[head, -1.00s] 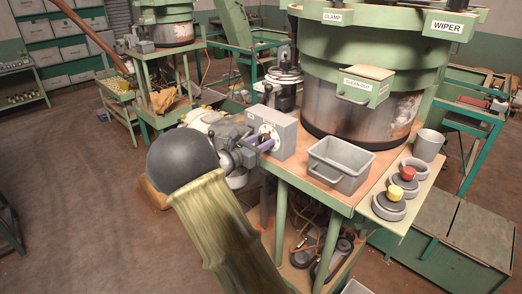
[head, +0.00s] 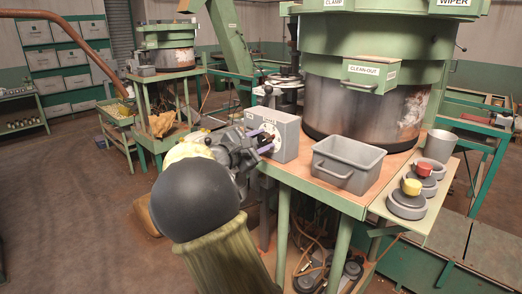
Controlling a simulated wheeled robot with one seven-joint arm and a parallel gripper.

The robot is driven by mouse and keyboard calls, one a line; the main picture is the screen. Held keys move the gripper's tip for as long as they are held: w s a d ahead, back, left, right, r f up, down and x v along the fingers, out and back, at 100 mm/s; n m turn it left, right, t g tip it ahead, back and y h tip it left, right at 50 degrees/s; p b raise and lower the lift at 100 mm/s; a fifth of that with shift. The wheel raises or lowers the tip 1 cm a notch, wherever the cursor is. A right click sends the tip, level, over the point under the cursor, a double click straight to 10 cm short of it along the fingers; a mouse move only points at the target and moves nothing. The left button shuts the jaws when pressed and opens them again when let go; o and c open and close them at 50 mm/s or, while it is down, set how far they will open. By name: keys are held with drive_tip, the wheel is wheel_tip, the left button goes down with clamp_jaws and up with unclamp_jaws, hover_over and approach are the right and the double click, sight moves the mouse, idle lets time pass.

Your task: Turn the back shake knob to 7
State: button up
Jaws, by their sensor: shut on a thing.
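The grey control box (head: 285,136) stands on the left end of the near hopper's bench, with a pale round dial plate on its left face. My gripper (head: 264,142) is at this face, its two purple-grey fingers closed around a small dark knob (head: 267,148) in front of the dial. My fingers and wrist hide most of the knob and part of the dial. The numbers and the pointer are too small to read. The box's label is also too small to read.
A grey bin (head: 347,164) stands right of the box on the bench. The large green hopper (head: 370,110) rises behind. A black ball-ended lever (head: 267,90) stands behind the box.

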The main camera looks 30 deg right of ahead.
idle(0.3)
drive_tip(key=o, duration=1)
drive_tip(key=b+v, duration=0.3)
drive_tip(key=v, duration=1.4)
drive_tip(key=shift+a, duration=0.2)
